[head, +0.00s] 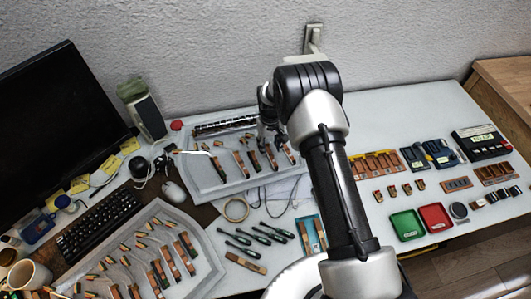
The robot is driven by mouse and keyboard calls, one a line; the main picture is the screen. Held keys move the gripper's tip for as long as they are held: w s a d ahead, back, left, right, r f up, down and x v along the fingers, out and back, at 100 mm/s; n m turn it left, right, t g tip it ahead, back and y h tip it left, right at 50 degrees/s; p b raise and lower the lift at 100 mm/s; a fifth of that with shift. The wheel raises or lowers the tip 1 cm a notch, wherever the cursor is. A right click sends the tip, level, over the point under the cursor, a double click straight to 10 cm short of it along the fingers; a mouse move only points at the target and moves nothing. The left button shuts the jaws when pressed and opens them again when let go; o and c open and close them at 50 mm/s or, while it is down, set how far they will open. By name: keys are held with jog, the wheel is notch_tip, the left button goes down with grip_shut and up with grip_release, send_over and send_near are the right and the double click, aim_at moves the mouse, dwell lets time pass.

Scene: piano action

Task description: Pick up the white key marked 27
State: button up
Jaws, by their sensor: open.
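No number can be read on any piece at this size, so I cannot tell which one is the white key marked 27. Several brown, pale-tipped pieces lie in the grey back tray (205,182), and more lie in the grey front tray (207,277). My gripper (268,142) is over the back tray, close above the pieces there. It is small and dark in the head view and partly hidden by my arm. It is open, and no piece shows between its fingers.
A monitor (55,120), keyboard (98,222) and mouse (174,191) stand at the left. Several green-handled tools (271,233) lie mid-table. A green tray (407,225) and a red tray (435,217) are at the right. A wall is close behind the table.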

aim_at(269, 153)
notch_tip(269, 153, down, 3)
jog(key=shift+f+b, duration=0.1)
jog(key=shift+b, duration=0.2)
grip_shut()
